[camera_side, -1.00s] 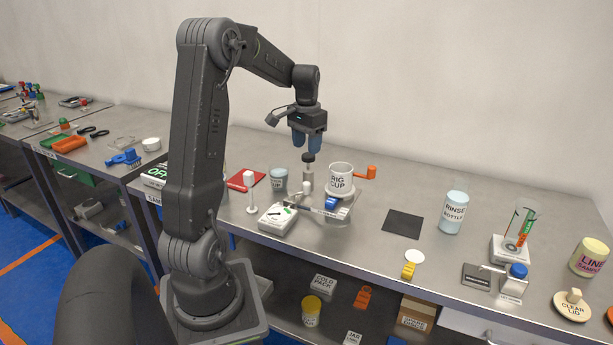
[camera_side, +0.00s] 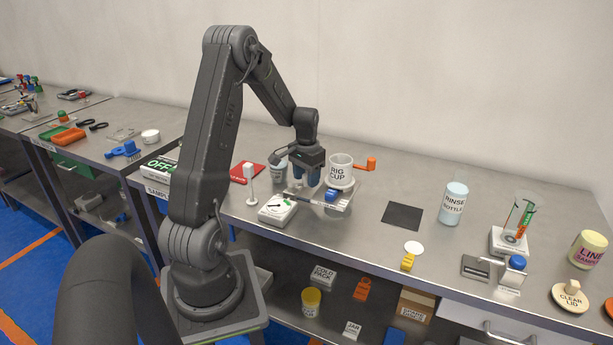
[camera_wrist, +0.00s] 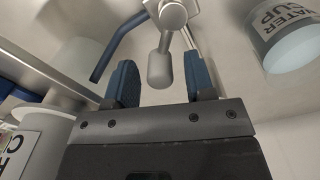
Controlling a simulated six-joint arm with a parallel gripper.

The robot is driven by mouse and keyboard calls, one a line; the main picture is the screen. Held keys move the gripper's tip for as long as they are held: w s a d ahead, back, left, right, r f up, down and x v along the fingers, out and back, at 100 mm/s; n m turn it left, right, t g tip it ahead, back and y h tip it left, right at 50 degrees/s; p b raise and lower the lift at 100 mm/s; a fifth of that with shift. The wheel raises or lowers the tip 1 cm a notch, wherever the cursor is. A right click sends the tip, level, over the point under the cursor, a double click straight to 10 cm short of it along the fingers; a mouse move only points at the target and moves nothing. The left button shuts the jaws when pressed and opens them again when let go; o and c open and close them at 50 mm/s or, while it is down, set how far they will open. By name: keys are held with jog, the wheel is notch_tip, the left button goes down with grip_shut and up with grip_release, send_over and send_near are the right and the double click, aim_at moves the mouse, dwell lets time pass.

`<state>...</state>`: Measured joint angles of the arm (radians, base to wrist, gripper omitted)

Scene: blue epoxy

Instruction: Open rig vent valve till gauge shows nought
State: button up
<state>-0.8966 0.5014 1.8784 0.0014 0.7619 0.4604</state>
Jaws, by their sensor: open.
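My gripper (camera_side: 309,178) is open and lowered beside the white rig cup (camera_side: 341,171), to its left. In the wrist view its blue fingers (camera_wrist: 161,84) stand either side of a grey, round-ended knob or stem (camera_wrist: 159,68), with a visible gap to each. I cannot tell for certain that this is the vent valve. In the side view my gripper hides most of the post there. A white box with a dial face (camera_side: 278,210), apparently the gauge, lies in front; its reading is too small to tell. The rig cup also shows in the wrist view (camera_wrist: 22,150).
A blue knob (camera_side: 331,196) sits below the rig cup, and an orange handle (camera_side: 368,163) sticks out right. The water cup (camera_wrist: 285,30) is close by.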

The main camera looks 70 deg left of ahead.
jog(key=c, duration=0.9)
jog(key=shift+a+n, duration=0.3)
jog(key=shift+n, duration=0.6)
jog(key=o, duration=0.9)
notch_tip(320, 180, up, 14)
